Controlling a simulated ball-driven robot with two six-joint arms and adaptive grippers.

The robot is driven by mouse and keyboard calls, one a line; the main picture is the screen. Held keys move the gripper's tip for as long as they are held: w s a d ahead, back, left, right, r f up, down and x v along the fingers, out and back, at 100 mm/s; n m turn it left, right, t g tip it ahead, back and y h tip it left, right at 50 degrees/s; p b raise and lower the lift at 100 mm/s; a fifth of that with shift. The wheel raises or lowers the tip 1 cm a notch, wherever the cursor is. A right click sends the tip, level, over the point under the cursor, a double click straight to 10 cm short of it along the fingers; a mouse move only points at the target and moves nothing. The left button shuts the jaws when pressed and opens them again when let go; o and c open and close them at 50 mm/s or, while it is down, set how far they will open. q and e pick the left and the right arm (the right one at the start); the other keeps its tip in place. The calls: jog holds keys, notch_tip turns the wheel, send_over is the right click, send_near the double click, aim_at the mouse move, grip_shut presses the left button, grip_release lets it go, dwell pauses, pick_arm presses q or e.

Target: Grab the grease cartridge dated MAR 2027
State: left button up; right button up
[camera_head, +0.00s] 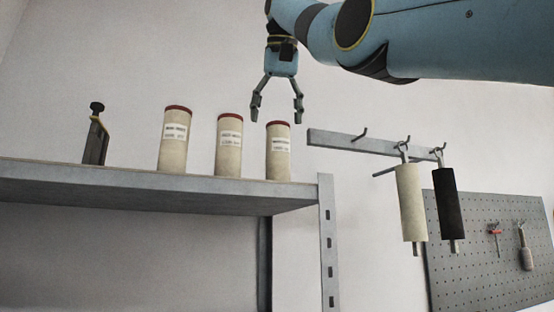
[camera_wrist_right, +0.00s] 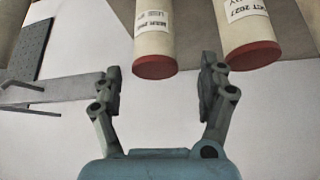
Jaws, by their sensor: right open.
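Three cream cartridges with red caps stand upright in a row on the shelf. The left one (camera_head: 173,150) and the middle one (camera_head: 229,155) have labels too small to read in the head view. The rightmost one (camera_head: 278,165) also shows in the right wrist view (camera_wrist_right: 152,48), where its label seems to begin MAR; its year is unclear. The middle cartridge shows in the right wrist view (camera_wrist_right: 247,35) with a label ending in CT 2027. My right gripper (camera_head: 277,114) is open and empty, pointing down over the rightmost cartridge's cap. My left gripper is not in view.
The grey shelf (camera_head: 130,185) ends just right of the cartridges. A dark tool (camera_head: 96,140) stands at its left. A hook rail (camera_head: 340,143) holds a cream roll (camera_head: 411,205) and a black one (camera_head: 447,205). A pegboard (camera_head: 470,270) hangs at right.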

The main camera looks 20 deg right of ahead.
aim_at(276, 145)
jog(key=shift+x, duration=0.95)
jog(key=x, duration=0.3)
jog(key=p+x, duration=0.1)
jog(key=x, duration=0.1)
jog(key=shift+w+d+f, duration=0.15)
jog(key=shift+w+d, duration=0.15)
jog(key=shift+d, duration=0.05)
jog(key=shift+s, duration=0.15)
jog(key=c, duration=1.4)
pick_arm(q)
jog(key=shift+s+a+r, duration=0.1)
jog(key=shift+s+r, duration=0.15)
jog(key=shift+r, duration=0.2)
pick_arm(e)
grip_shut()
